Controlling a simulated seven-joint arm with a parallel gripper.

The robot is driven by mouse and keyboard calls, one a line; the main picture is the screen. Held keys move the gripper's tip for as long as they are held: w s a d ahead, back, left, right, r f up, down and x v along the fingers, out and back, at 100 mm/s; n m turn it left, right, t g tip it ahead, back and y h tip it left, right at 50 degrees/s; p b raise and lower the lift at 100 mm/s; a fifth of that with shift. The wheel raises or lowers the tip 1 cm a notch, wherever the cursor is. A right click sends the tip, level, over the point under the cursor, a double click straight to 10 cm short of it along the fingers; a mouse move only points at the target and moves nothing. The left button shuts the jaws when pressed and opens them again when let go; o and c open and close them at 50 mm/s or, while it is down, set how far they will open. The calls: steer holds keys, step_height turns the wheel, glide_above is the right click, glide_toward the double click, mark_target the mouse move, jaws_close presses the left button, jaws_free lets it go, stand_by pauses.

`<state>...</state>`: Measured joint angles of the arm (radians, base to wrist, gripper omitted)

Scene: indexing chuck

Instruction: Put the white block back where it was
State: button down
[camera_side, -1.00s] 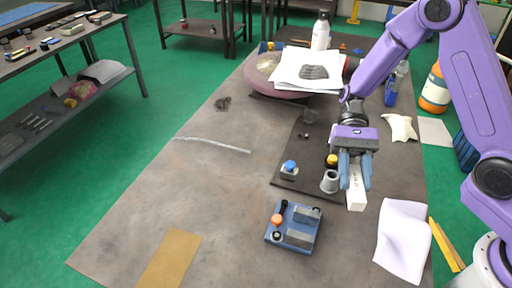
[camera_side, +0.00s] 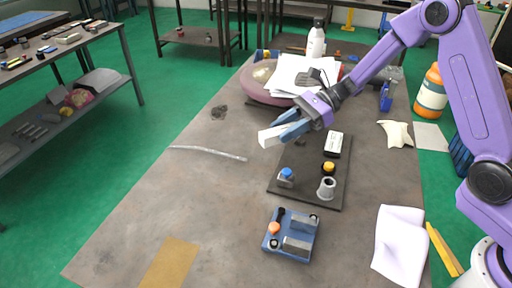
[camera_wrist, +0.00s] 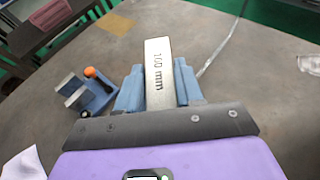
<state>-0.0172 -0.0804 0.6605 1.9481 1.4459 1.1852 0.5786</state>
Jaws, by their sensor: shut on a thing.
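My gripper (camera_side: 290,131) is shut on a white block (camera_side: 270,138), which sticks out past the blue fingers. It is held tilted in the air above the table, left of the dark mat's far part. In the wrist view my gripper (camera_wrist: 160,92) grips the white block (camera_wrist: 159,55), whose face reads "mm" after a number. A second white block (camera_side: 335,144) with dark marks lies on the dark mat (camera_side: 312,190). The blue fixture (camera_side: 291,235) with grey jaws and an orange knob stands nearer the front; it also shows in the wrist view (camera_wrist: 88,92).
On the mat stand a blue-topped piece (camera_side: 286,177), a yellow-topped piece (camera_side: 328,168) and a grey cup (camera_side: 326,188). Papers (camera_side: 290,76) lie over a round disc (camera_side: 255,92) at the back. A thin strip (camera_side: 208,152) lies left.

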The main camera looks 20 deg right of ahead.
steer(key=w+a+f, duration=0.2)
steer(key=w, duration=0.2)
glide_above(257, 154)
steer(key=s, duration=0.1)
step_height(257, 154, down, 4)
steer(key=shift+d+f, duration=0.15)
steer(key=shift+f, duration=0.05)
steer(key=shift+w+a+f, duration=0.2)
steer(key=shift+w+f, duration=0.2)
steer(key=shift+f, duration=0.2)
steer(key=shift+w+f, duration=0.1)
steer(key=shift+f, duration=1.5)
steer(key=shift+f, duration=0.1)
steer(key=c, duration=0.7)
jaws_free()
